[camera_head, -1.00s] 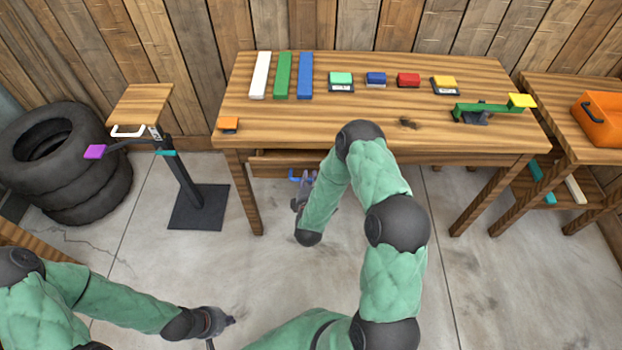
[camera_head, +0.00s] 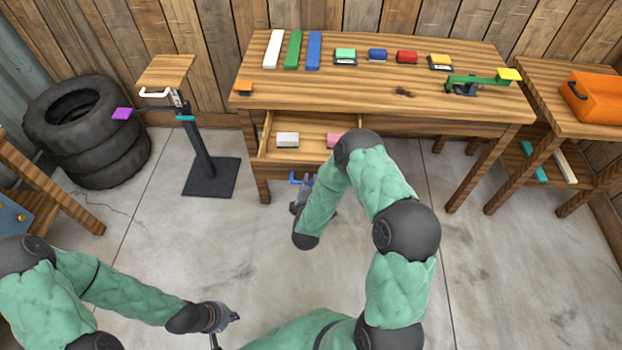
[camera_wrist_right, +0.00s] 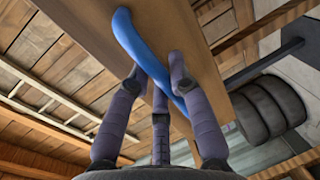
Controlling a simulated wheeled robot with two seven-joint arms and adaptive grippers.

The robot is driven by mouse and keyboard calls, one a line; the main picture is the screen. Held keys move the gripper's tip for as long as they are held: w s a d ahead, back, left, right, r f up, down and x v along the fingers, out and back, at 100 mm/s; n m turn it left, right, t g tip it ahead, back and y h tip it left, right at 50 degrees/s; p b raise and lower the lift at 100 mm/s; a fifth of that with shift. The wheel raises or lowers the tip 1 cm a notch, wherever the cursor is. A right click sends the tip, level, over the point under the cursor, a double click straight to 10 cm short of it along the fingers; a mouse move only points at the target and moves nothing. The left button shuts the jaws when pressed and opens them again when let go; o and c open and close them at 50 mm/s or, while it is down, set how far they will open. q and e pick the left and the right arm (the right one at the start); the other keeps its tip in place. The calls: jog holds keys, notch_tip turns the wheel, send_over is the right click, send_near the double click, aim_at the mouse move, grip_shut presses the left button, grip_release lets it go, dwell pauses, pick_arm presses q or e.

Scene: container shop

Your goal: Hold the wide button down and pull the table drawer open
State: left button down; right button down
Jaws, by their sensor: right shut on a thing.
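The table drawer (camera_head: 267,146) is out from under the long table (camera_head: 300,93), with its inside showing. My right gripper (camera_head: 301,183) is shut on the drawer's blue handle (camera_head: 295,178). In the right wrist view, the fingers (camera_wrist_right: 160,80) close around the curved blue handle (camera_wrist_right: 140,47) against the wooden drawer front. My left gripper (camera_head: 226,328) is over the floor at lower left, empty, its fingers apart, touching no button.
The floor between is clear.

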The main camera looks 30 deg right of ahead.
jog(key=shift+s+a, duration=0.4)
jog(key=shift+s, duration=0.25)
jog(key=c, duration=1.1)
grip_release()
jog(key=shift+s, duration=0.1)
jog(key=v, duration=1.1)
jog(key=shift+s+a, duration=0.3)
